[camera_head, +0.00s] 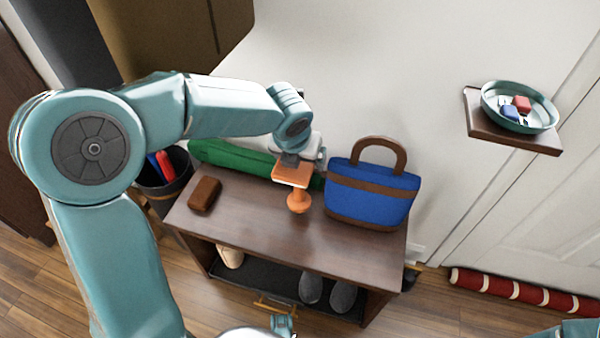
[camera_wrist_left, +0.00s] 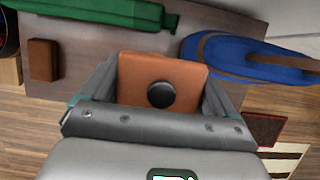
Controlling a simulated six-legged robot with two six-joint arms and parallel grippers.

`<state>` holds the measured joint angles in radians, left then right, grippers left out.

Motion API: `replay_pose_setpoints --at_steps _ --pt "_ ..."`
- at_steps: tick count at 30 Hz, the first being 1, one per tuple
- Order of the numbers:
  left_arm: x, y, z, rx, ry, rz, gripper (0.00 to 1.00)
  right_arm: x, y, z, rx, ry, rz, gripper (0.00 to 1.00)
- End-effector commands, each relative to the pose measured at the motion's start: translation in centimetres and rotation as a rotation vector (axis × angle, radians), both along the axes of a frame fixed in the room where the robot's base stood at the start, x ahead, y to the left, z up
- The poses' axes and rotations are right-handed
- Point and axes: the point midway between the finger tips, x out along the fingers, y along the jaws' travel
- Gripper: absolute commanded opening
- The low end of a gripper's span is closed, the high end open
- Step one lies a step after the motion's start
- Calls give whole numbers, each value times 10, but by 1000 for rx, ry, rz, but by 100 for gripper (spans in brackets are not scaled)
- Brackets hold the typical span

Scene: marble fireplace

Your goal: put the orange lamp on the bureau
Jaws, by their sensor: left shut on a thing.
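The orange lamp (camera_head: 298,199) is held upright by my left gripper (camera_head: 294,163) over the middle of a dark wooden bench-like piece (camera_head: 255,238). Its square top shows between the jaws in the left wrist view (camera_wrist_left: 137,78), with a round black knob in the middle. The left gripper is shut on the lamp's upper part. I cannot tell whether the lamp's rounded lower end touches the wood. I cannot tell whether this piece is the bureau.
A brown block (camera_head: 204,194) lies left on the wooden top, a blue bag (camera_head: 370,193) stands right, and a green long object (camera_head: 228,157) lies behind. Shoes (camera_head: 343,296) sit on the lower shelf. A wall shelf (camera_head: 490,131) with a dish (camera_head: 520,107) is at right.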

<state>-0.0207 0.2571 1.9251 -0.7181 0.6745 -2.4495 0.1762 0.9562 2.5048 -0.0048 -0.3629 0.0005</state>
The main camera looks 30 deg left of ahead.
Motion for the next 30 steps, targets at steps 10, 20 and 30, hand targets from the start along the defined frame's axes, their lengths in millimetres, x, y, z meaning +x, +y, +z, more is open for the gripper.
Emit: replay_pose_setpoints --at_steps 10,20,30 --pt "1 0 -42 -1 -1 1 25 3 -3 -21 -2 -5 -15 43" --pt "0 0 -45 0 1 0 100 4 -3 -22 -2 -6 -14 43" --pt "-4 -1 -26 -1 -2 1 100 2 -2 -12 -2 -4 -10 43"
